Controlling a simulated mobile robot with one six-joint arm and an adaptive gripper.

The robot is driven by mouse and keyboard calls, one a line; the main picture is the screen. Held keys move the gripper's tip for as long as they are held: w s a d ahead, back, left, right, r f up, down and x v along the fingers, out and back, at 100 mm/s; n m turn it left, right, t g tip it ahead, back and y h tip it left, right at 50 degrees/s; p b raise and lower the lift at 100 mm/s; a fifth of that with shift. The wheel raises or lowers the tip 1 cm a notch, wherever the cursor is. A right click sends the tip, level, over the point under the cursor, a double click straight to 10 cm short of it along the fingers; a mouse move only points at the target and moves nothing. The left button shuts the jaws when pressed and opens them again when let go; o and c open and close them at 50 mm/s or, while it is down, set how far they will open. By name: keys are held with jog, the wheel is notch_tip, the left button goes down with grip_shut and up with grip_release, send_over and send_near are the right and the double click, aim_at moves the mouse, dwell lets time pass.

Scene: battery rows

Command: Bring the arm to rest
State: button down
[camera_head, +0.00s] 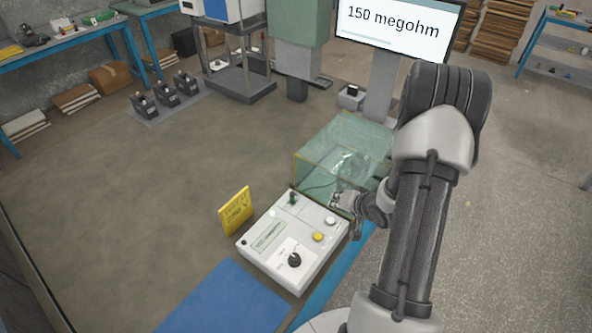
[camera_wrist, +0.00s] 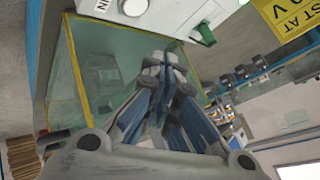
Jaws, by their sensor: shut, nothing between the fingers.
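My gripper (camera_head: 350,203) is at the near right side of the clear green box, just beyond the white control box, at the end of my folded arm. In the wrist view my gripper (camera_wrist: 160,72) points up the picture with its fingers together and nothing between them. The white control box (camera_head: 278,262) carries a black knob, a yellow button, a white button and a green switch. Part of it shows at the top of the wrist view (camera_wrist: 150,22). I cannot tell whether my gripper touches the clear box.
The clear green box (camera_head: 318,165) with yellow edges stands behind the control box. A yellow sign (camera_head: 236,210) stands at its left. A blue mat (camera_head: 222,300) lies in front. A screen (camera_head: 398,28) reads "150 megohm".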

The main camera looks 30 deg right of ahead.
notch_tip(320, 180, up, 14)
jog(key=w+a+f+n+g+h, duration=0.1)
jog(key=w+a+n+g+h, duration=0.1)
jog(key=a+n, duration=0.1)
jog(key=s+a+r+n+h, duration=0.15)
jog(key=s+a+r, duration=0.25)
jog(key=a+r, duration=0.45)
jog(key=s+a+r+n+g+y, duration=0.1)
jog(key=s+a+r, duration=0.3)
jog(key=s+a, duration=0.4)
jog(key=s+a+r+n+g+y, duration=0.1)
jog(key=s+a+r+n+y, duration=0.2)
jog(key=s+a, duration=0.5)
jog(key=shift+s+a+r+n+g, duration=0.3)
jog(key=shift+s+r+n, duration=0.15)
jog(key=shift+s+r, duration=0.5)
jog(key=c, duration=2.3)
grip_release()
jog(key=shift+d+f, duration=0.1)
